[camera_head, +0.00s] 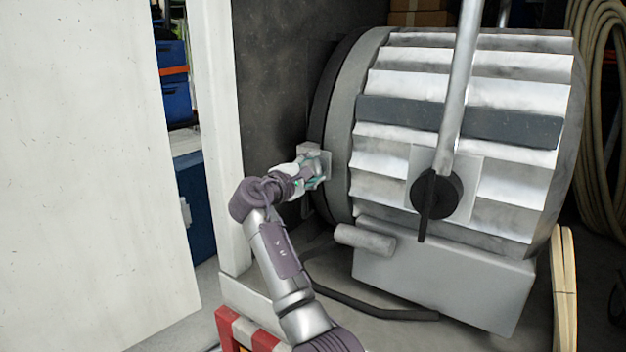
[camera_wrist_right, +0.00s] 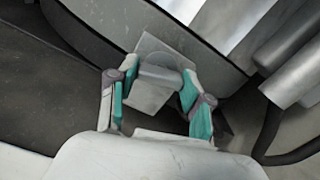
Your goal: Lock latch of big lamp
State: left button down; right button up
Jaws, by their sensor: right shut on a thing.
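The big lamp (camera_head: 460,130) is a large ribbed grey-white drum with a round rim at its left side. Its latch (camera_head: 313,152) is a small light-grey metal plate piece at the rim's left edge. My right gripper (camera_head: 318,170) reaches it and partly covers it. In the right wrist view the latch (camera_wrist_right: 160,58) is a square plate with a rounded grey piece in front. My right gripper (camera_wrist_right: 155,98) has its green-padded fingers on both sides of this piece, shut on it. Whether the latch is locked cannot be told. My left gripper is not in view.
A metal pole (camera_head: 461,80) with a black round knob (camera_head: 437,194) stands before the lamp. A white panel (camera_head: 85,170) fills the left side. A black cable (camera_head: 370,306) lies below the lamp. Coiled hoses (camera_head: 597,110) hang at the right. A red-white striped piece (camera_head: 245,332) is at the bottom.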

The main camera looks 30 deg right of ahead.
jog(key=shift+f+m+b, duration=0.1)
jog(key=shift+m+b, duration=1.2)
jog(key=shift+m, duration=0.3)
jog(key=o, duration=1.2)
jog(key=shift+c, duration=0.2)
jog(key=shift+a, duration=0.1)
jog(key=v, duration=1.2)
